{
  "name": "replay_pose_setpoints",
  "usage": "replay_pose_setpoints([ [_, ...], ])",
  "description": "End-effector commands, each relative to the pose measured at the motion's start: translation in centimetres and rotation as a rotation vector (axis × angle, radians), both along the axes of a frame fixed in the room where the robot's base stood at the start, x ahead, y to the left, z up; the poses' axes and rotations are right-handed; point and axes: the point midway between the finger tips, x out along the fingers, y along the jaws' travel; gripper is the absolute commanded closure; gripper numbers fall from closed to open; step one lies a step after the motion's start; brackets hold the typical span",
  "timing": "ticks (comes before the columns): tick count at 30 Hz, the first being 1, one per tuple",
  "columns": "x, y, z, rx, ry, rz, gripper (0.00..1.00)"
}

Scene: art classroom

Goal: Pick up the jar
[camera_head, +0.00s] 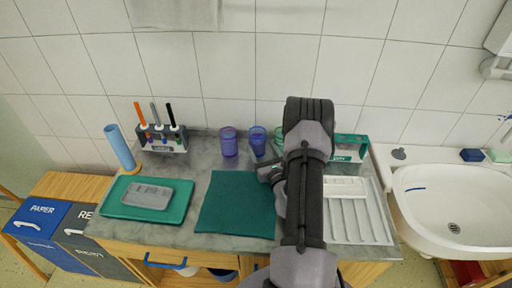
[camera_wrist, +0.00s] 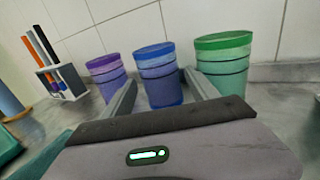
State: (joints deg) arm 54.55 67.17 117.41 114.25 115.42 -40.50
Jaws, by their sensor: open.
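Three cup-like jars stand upright in a row by the wall: a purple jar (camera_head: 229,142), a blue jar (camera_head: 257,141) and a green jar (camera_head: 279,135). My arm mostly hides the green one in the head view. The wrist view shows the purple jar (camera_wrist: 107,76), blue jar (camera_wrist: 157,74) and green jar (camera_wrist: 223,62) in full or nearly so. My gripper (camera_wrist: 160,80) is open and empty, with its fingers pointing toward the blue jar. The blue jar appears between the fingertips; I cannot tell how far past them it stands.
A marker rack (camera_head: 166,138) and a blue roll (camera_head: 121,147) stand at left. A green tray (camera_head: 115,208) holds a grey case (camera_head: 147,195). A teal mat (camera_head: 237,205) lies in front of the jars. A sink (camera_head: 450,205) is at right.

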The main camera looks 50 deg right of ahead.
Motion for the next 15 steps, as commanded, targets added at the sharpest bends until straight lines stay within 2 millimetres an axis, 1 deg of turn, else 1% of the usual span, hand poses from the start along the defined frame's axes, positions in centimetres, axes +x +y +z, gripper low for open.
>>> replay_pose_setpoints([
  [6,3.6,-1.7,0.0,-0.003,-0.001,0.003,0.32],
  [8,4.3,-2.1,0.0,-0.001,0.000,0.003,0.32],
  [10,4.7,-2.4,0.1,-0.001,0.000,0.001,0.32],
  [15,4.8,-2.4,0.2,0.001,0.000,0.001,0.32],
])
